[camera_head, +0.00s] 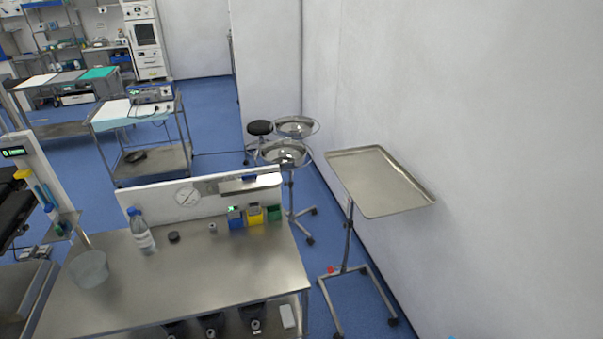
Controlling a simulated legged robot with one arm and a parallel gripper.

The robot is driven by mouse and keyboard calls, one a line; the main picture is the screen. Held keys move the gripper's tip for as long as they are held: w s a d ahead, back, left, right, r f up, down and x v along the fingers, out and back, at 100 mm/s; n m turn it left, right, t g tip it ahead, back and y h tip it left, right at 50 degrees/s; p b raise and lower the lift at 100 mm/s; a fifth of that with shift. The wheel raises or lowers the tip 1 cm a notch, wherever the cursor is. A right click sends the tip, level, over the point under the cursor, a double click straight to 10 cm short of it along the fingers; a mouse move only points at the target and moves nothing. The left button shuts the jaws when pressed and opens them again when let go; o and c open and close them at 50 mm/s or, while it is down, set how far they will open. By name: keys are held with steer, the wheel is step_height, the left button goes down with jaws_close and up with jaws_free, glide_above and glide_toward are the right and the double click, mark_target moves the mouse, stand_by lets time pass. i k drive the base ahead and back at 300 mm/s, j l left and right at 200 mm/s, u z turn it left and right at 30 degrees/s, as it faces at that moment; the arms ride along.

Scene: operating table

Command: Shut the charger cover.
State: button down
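I cannot pick out a charger or its cover for certain. A row of small boxes stands at the back right of the steel table (190,275): a blue box (236,217), a yellow box (254,215) and a green box (274,212). A small green light or mark shows on top of the blue one. They are too small to tell whether any has a lid, open or closed. My gripper is not in view.
A bottle (142,231), a translucent bowl (88,269) and a dark puck (174,237) stand on the table. A wheeled tray stand (425,203) is at the right by the wall. Steel basins (284,153) stand behind.

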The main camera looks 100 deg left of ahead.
mark_target(249, 183)
steer(key=u, duration=3.65)
steer(key=i+j+u, duration=0.1)
steer(key=i+j, duration=0.7)
steer(key=i, duration=0.25)
steer(key=u, duration=0.05)
